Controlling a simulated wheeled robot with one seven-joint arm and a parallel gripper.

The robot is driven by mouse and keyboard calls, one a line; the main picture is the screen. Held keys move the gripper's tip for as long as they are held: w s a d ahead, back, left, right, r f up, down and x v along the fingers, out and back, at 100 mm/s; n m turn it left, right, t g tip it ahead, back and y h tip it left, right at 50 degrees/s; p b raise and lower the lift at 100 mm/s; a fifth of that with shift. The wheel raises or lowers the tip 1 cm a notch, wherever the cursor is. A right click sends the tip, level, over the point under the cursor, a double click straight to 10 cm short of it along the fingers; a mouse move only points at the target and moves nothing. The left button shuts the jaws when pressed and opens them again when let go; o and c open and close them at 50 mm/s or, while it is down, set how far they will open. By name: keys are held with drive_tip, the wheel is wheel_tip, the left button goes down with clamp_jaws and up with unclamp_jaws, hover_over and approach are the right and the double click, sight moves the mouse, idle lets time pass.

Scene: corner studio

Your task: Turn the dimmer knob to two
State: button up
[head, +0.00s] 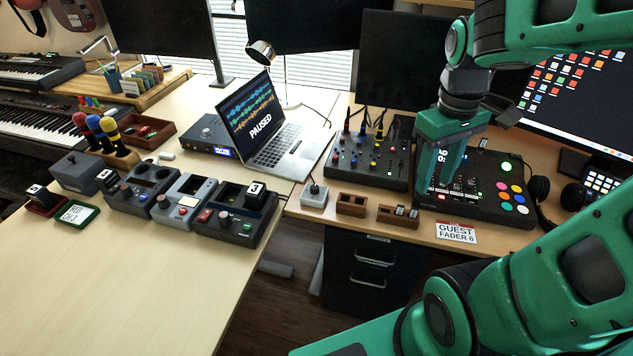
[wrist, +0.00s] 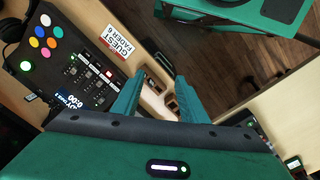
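A small light-grey box (head: 314,199) with a dark knob (head: 314,188) on top stands near the table's front edge in the head view; it looks like the dimmer. Its markings and the knob's setting are too small to read. My gripper (head: 438,192) is to the right of it, above the left part of the mixer with coloured pads, fingers pointing down. In the wrist view my gripper (wrist: 160,80) has its two fingers apart with nothing held between them. I cannot make out the dimmer in the wrist view.
Two wooden holders (head: 351,204) lie between the dimmer and the pad mixer (head: 484,200). A knob mixer (head: 368,160) stands behind them. A laptop (head: 262,125) is behind left. A card reading GUEST FADER 6 (head: 456,232) lies in front. Boxes with knobs (head: 237,222) stand left.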

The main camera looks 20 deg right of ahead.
drive_tip(key=w+a+n, duration=0.3)
drive_tip(key=w+n, duration=0.3)
drive_tip(key=w, duration=0.2)
drive_tip(key=n, duration=1.8)
hover_over(315, 187)
wheel_tip(315, 187, down, 8)
wheel_tip(315, 187, down, 10)
drive_tip(key=shift+f, duration=0.1)
